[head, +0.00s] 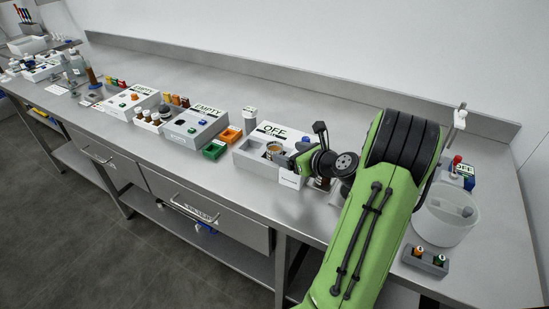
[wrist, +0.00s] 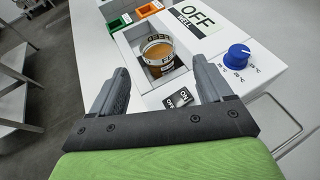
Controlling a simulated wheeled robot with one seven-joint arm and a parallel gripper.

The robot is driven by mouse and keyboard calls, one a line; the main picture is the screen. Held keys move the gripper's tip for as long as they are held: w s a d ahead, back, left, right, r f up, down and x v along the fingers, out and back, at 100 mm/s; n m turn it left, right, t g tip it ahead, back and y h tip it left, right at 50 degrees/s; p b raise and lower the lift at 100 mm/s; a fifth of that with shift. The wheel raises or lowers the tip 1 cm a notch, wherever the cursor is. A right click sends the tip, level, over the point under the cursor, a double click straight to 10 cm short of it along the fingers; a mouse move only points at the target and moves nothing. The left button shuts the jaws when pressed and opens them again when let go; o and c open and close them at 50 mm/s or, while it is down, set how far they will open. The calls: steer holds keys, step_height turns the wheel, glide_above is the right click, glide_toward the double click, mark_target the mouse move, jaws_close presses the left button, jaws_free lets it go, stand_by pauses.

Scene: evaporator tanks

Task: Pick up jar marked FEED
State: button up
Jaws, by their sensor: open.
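A jar of amber-brown liquid (wrist: 158,54) with a dark-lettered band near its rim and a white label stands in a square well of a white unit (wrist: 192,66) marked OFF and WELL. In the head view the jar (head: 274,149) sits in the same unit, close to my gripper (head: 296,163). In the wrist view my gripper (wrist: 162,70) is open, its two fingers apart. The jar shows beyond and between the fingertips, and nothing is held. I cannot tell whether the fingers touch the unit.
A blue knob (wrist: 236,57) and an ON/OFF switch (wrist: 179,98) are on the unit. Orange (head: 231,134) and green (head: 214,150) bins stand to its left, beyond them units marked EMPTY (head: 197,126). A translucent bucket (head: 445,219) is at the right.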

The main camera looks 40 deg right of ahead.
mark_target(280, 150)
steer(key=b+x, duration=0.1)
steer(key=x, duration=0.4)
steer(key=shift+w+a+f, duration=0.15)
steer(key=shift+w, duration=0.15)
steer(key=shift+s, duration=0.1)
steer(key=shift+c, duration=0.4)
